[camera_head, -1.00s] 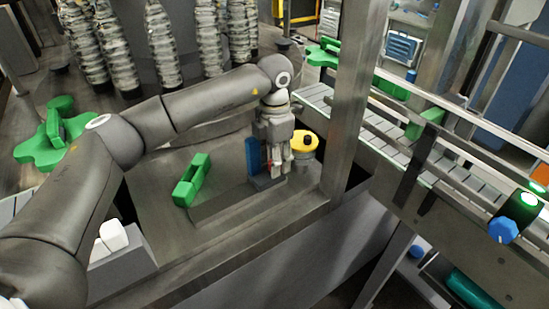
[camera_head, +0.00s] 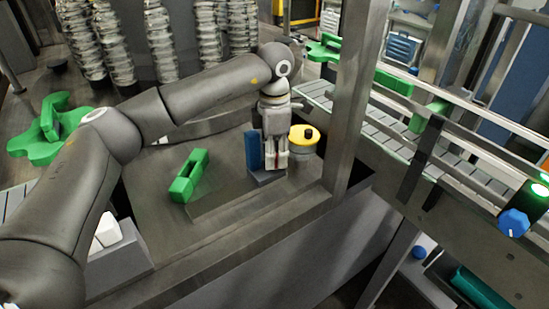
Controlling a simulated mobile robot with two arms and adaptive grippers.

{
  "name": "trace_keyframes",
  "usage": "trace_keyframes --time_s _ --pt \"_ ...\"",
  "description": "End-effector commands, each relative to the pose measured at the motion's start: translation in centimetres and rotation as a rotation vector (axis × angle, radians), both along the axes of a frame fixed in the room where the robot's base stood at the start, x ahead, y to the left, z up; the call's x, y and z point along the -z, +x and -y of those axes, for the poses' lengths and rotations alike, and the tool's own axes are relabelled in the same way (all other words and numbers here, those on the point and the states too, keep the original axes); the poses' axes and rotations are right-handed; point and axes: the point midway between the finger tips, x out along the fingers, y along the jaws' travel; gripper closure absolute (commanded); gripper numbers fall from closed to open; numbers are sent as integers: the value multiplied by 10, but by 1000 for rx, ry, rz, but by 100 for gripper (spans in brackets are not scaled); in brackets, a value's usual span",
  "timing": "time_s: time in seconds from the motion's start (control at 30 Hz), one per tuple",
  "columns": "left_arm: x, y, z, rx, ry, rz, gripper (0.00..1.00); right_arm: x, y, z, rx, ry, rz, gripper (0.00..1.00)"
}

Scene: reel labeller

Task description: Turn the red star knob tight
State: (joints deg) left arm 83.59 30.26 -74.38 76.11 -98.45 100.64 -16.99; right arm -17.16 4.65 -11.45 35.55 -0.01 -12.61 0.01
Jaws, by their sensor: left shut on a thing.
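My left gripper (camera_head: 276,164) points down over the metal worktop, beside a blue upright block (camera_head: 254,151) on a low grey base. Its fingers are shut on a small red part, taken as the red star knob (camera_head: 283,161). Only a sliver of red shows at the fingers; the knob's star shape and its fit are hidden by the gripper. A yellow-capped round container (camera_head: 304,134) stands just right of the gripper. My right gripper is not in view.
A green bracket (camera_head: 189,176) lies on the worktop left of the gripper. A metal post (camera_head: 346,110) rises to the right, beside a slatted conveyor (camera_head: 385,128). A blue knob (camera_head: 514,222) sits at far right. Several wrapped stacks (camera_head: 160,45) stand behind.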

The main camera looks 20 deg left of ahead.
Motion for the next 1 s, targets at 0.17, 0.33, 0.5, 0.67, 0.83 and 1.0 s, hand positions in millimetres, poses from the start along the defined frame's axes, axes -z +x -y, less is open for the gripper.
trace_keyframes --time_s 0.17,0.33,0.5,0.67,0.83,1.0 --pt "2 1 0 167 0 3 94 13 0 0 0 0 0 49" --pt "1 1 0 312 1 3 94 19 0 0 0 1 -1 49" --pt "0 1 0 432 0 2 94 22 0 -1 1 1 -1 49" --pt "0 1 0 513 0 2 94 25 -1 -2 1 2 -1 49" --pt "-1 1 0 566 -1 3 94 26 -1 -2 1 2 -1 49" --pt "-1 1 0 590 -1 3 94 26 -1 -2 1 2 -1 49"
